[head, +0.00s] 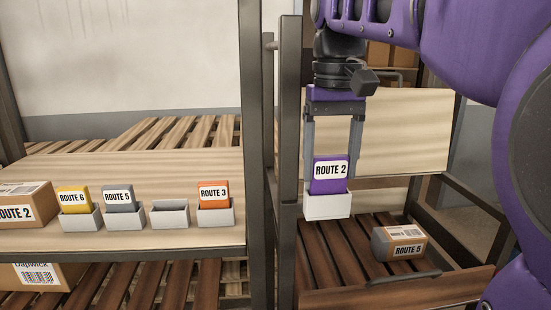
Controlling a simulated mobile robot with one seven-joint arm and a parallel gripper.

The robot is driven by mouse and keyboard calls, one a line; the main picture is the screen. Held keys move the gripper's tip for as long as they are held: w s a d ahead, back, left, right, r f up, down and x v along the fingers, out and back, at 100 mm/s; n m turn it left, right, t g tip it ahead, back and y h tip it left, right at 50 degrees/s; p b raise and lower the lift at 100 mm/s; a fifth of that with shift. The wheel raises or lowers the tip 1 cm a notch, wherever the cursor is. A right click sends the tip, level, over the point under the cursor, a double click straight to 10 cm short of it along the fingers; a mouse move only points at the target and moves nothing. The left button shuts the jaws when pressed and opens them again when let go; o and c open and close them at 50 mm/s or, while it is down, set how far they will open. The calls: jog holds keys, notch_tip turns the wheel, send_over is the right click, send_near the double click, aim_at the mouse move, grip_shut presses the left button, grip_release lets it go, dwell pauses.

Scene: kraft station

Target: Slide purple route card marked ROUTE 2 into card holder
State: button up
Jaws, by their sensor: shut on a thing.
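The purple card marked ROUTE 2 (328,182) is upright between the two fingers of my gripper (331,176), which is shut on its sides. The card's lower part is hidden behind the front wall of a white card holder (327,206) at the cart. I cannot tell how deep the card sits in that holder, or what the holder rests on. The fingertips are partly hidden at the holder's top edge.
On the shelf (120,238) at left stand white holders with yellow ROUTE 6 (73,200), grey ROUTE 5 (119,199) and orange ROUTE 3 (213,195) cards, and an empty holder (170,214). A ROUTE 5 parcel (403,246) lies on the cart's slats. A dark post (288,130) stands left of my gripper.

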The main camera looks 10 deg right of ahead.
dwell(0.3)
jog(key=o, duration=1.3)
jog(key=shift+c, duration=0.2)
